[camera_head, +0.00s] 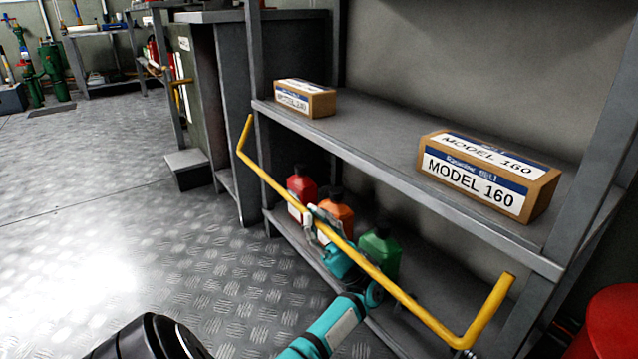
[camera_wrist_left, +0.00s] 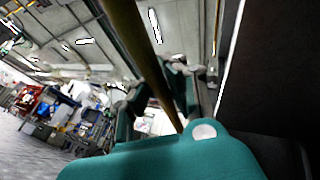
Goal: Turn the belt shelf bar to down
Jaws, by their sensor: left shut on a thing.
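The yellow belt shelf bar (camera_head: 285,198) is a long rod with bent ends, in front of the grey shelf unit. Its long middle part sits lower than its two ends and crosses in front of the lower shelf. My teal left gripper (camera_head: 328,230) is shut on the bar near the middle of its length. In the left wrist view the bar (camera_wrist_left: 138,45) runs between the two fingers of the left gripper (camera_wrist_left: 158,100). The fingertips partly hide the bar. My right gripper is not in view.
The upper shelf (camera_head: 375,150) carries two MODEL 160 boxes, a near one (camera_head: 485,178) and a far one (camera_head: 305,98). Red (camera_head: 298,185), orange (camera_head: 340,212) and green (camera_head: 385,252) bottles stand behind the bar. A red round object (camera_head: 612,315) is at right. The floor at left is clear.

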